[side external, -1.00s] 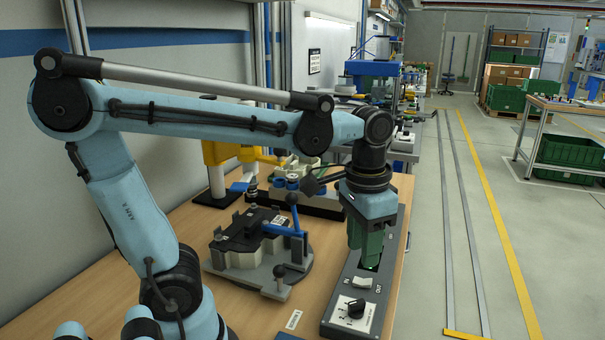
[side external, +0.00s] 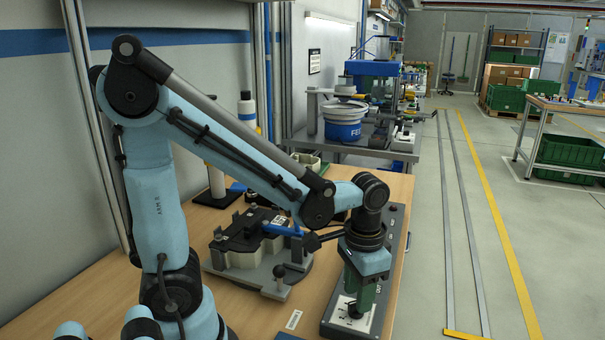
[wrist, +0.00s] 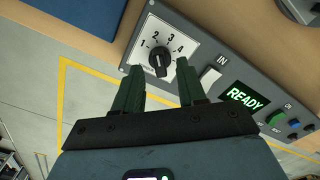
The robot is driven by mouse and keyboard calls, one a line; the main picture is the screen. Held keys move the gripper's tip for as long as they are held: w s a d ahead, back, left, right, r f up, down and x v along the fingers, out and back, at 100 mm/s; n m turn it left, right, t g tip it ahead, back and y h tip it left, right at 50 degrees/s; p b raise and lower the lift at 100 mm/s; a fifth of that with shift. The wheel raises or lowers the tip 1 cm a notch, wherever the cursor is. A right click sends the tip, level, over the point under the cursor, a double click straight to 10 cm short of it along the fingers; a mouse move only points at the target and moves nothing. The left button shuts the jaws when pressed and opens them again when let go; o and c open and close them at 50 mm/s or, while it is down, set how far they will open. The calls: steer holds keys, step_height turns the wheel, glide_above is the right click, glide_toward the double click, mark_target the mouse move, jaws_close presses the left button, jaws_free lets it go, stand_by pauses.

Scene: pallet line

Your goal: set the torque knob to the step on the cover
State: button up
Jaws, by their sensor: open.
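The torque knob (wrist: 159,62) is black and sits on a white dial plate marked 1 to 4, at the near end of a grey control panel (wrist: 221,60). In the wrist view its pale mark is on the lower side; which step it shows is unclear. My gripper (wrist: 159,68) is open, its green fingers on either side of the knob in the picture; contact cannot be told. In the side view my gripper (side external: 357,300) points down right over the knob (side external: 354,312). The black cover (side external: 247,231) lies on the grey fixture; its small white label is unreadable here.
A white rocker switch (wrist: 210,75) marked IN and a lit READY display (wrist: 244,97) lie beside the dial. Coloured buttons (wrist: 276,118) follow farther along.

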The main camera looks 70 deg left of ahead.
steer(key=shift+f, duration=0.85)
jaws_close()
